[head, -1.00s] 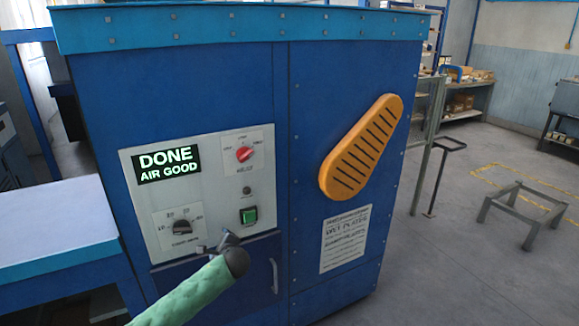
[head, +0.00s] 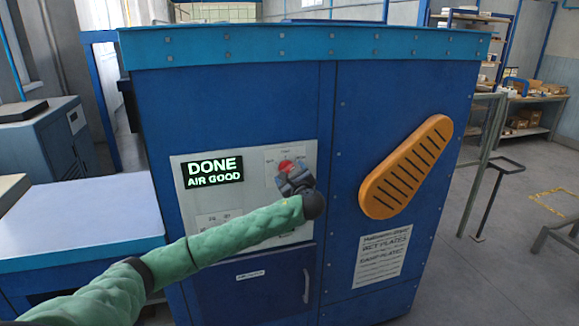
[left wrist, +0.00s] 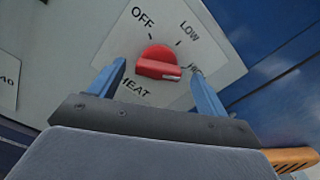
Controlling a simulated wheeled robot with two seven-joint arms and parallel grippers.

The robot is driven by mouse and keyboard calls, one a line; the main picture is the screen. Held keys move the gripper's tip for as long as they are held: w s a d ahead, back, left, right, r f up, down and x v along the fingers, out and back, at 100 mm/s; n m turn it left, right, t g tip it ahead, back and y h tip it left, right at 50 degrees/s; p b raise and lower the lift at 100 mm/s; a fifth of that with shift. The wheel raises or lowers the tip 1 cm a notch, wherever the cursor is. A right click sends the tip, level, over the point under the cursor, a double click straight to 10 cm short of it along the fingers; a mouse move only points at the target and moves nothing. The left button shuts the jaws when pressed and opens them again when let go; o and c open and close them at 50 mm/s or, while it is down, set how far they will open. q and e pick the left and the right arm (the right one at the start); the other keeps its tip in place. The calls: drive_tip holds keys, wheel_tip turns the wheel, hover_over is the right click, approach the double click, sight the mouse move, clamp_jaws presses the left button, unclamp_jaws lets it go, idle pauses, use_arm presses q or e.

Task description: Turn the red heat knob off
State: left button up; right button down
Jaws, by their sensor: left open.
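The red heat knob (left wrist: 158,62) sits on the grey control panel (head: 186,200) of the blue dryer. In the left wrist view its white mark points right, towards the partly hidden HIGH label; OFF is at upper left and LOW at upper right. My left gripper (left wrist: 158,75) is open, with one blue finger on each side of the knob. I cannot tell whether the fingers touch it. In the head view the left gripper (head: 296,181) covers the lower part of the knob (head: 287,165). My right gripper is not in view.
A lit display (head: 213,171) reads DONE, AIR GOOD. My left arm hides most of the lower panel, including the green button and the other dial. An orange slotted cover (head: 406,167) stands out to the right. A blue table (head: 80,225) adjoins at left.

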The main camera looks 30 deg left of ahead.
sight(287, 169)
use_arm(q)
drive_tip(key=shift+p+x, duration=0.5)
drive_tip(key=shift+x, duration=0.85)
